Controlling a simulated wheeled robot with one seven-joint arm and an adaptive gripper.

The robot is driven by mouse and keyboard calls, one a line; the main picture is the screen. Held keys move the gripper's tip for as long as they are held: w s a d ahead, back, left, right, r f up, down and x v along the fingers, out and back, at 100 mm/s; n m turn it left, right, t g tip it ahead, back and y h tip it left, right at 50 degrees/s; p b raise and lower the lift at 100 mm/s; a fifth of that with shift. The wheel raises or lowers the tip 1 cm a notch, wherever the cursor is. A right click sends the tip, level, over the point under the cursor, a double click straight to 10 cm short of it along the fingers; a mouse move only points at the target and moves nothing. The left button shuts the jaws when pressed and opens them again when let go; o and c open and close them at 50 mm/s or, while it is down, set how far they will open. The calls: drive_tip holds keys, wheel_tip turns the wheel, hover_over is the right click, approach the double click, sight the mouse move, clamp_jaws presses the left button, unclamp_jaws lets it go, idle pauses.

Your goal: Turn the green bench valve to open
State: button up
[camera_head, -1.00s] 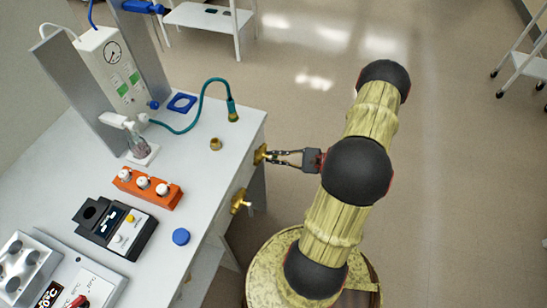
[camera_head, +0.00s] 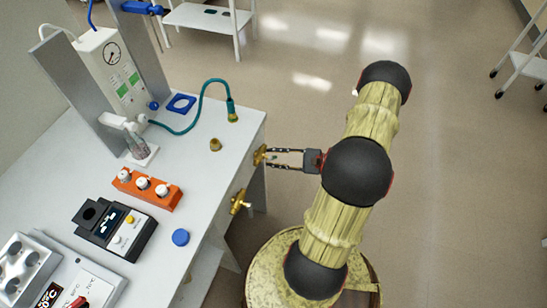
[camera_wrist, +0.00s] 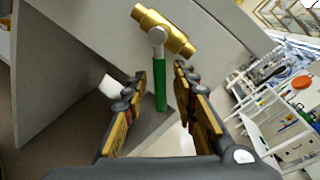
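The green bench valve is a brass body (camera_wrist: 178,36) with a green lever (camera_wrist: 160,85), mounted at the bench edge. In the wrist view the lever points down the picture from the body, roughly crosswise to it. In the head view the brass body (camera_head: 259,155) shows at the bench's right edge; the lever is hard to make out there. My gripper (camera_head: 270,157) is open at this valve. In the wrist view the fingers of my gripper (camera_wrist: 158,88) stand apart, one on each side of the lever, with gaps visible on both sides.
A second brass valve (camera_head: 239,202) sits on the same bench edge, nearer me. The bench top (camera_head: 210,175) holds an orange block with white knobs (camera_head: 146,188), a black instrument (camera_head: 115,230), a blue cap (camera_head: 180,237) and a teal hose (camera_head: 203,95).

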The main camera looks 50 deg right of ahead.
drive_tip(key=v, duration=1.1)
drive_tip(key=shift+s+d, duration=0.15)
drive_tip(key=shift+s, duration=0.15)
drive_tip(key=shift+c, duration=0.4)
